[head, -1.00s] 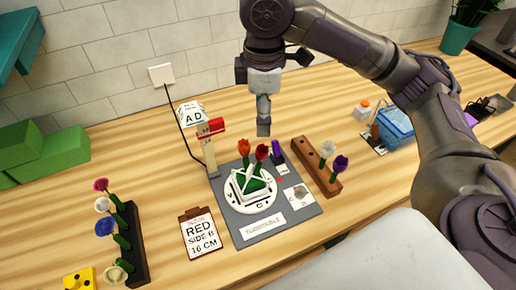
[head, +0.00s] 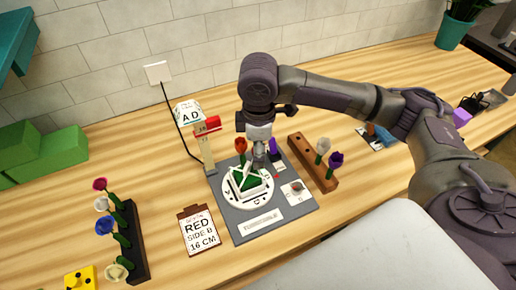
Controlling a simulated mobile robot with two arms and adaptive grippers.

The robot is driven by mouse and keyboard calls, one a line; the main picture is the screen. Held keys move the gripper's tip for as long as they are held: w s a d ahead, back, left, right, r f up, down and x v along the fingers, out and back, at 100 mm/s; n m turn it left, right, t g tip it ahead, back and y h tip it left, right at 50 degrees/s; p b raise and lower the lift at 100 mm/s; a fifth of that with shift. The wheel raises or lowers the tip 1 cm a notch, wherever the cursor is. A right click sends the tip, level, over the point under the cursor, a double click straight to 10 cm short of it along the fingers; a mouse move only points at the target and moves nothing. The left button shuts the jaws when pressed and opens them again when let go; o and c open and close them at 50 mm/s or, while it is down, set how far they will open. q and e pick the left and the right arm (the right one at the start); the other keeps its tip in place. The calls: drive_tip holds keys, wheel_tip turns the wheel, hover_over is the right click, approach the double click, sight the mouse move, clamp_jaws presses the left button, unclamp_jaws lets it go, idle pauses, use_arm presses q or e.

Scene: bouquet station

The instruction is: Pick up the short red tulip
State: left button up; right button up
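An orange-red flower (head: 240,145) stands upright in the white holder (head: 238,203) on the grey turntable board (head: 245,225). The darker red flower beside it is hidden behind my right gripper (head: 259,162). That gripper points down over the holder, its fingertips at the spot of the hidden flower. I cannot tell whether its fingers are closed around anything. A pink-red flower (head: 99,184) stands at the back of the dark rack (head: 136,245) on the left. My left gripper is not in view.
A card (head: 199,232) reads "RED SIDE B 16 CM". A post with a red top (head: 207,124) stands behind the board. A brown wooden rack (head: 312,165) with white and purple flowers is close on the right.

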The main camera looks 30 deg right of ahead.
drive_tip(key=c, duration=0.9)
drive_tip(key=shift+d+r, duration=0.1)
drive_tip(key=shift+r, duration=0.45)
drive_tip(key=r, duration=0.2)
drive_tip(key=r+b, duration=0.1)
drive_tip(key=r, duration=0.1)
drive_tip(key=d+r, duration=0.1)
drive_tip(key=r, duration=0.1)
drive_tip(key=shift+s, duration=0.1)
drive_tip(key=shift+s+a+f+b, duration=0.15)
drive_tip(key=shift+s+b, duration=0.5)
drive_tip(key=shift+s, duration=1.65)
drive_tip(key=shift+s+a+r+b, duration=0.1)
drive_tip(key=shift+s+b, duration=0.6)
drive_tip(key=shift+s, duration=1.6)
drive_tip(key=shift+s+a+f+b, duration=0.15)
drive_tip(key=shift+s+b, duration=0.5)
drive_tip(key=shift+s, duration=1.65)
drive_tip(key=shift+r, duration=0.1)
